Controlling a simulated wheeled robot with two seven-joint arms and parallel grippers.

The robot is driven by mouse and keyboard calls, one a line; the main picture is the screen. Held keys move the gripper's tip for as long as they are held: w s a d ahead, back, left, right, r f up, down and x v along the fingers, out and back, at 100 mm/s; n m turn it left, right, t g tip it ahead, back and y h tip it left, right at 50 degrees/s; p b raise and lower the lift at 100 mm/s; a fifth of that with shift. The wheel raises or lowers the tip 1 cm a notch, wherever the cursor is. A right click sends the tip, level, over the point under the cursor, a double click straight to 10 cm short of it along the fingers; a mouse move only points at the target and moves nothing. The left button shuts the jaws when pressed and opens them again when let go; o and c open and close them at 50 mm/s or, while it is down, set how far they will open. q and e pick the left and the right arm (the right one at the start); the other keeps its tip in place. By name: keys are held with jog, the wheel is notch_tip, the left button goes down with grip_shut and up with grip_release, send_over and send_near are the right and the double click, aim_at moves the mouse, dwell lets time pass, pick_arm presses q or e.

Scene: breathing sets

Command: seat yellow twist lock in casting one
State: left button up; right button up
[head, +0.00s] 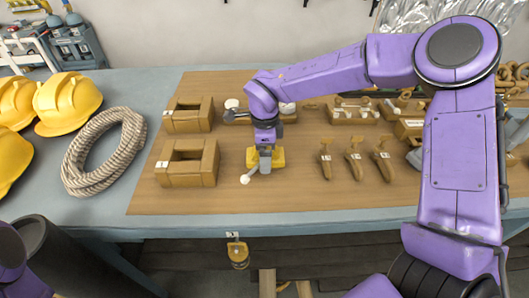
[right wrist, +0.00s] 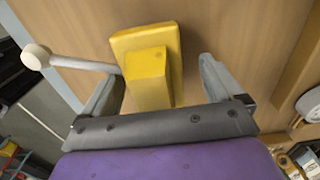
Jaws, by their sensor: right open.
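The yellow twist lock (head: 279,158) is on the brown board, under my right gripper (head: 265,166). In the right wrist view the yellow twist lock (right wrist: 146,52) shows between the two spread fingers of my right gripper (right wrist: 160,84), which is open. Its grey lever with a white ball end (right wrist: 36,57) sticks out past the left finger. Whether either finger touches it I cannot tell. Two brown castings with openings stand left of the gripper, a rear one (head: 188,127) and a front one (head: 188,180). Their small tags are too small to read. My left gripper is not in view.
Three tagged brown handles (head: 353,167) lie right of the gripper. White-knobbed parts and a tray (head: 355,117) sit behind. A rope coil (head: 102,150) and yellow helmets (head: 68,103) lie at left. A yellow part (head: 238,254) hangs below the front edge. The front board strip is clear.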

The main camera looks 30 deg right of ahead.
jog(key=shift+s+r, duration=0.25)
jog(key=shift+s, duration=0.2)
jog(key=shift+c, duration=0.6)
jog(key=shift+w, duration=0.1)
jog(key=c, duration=1.5)
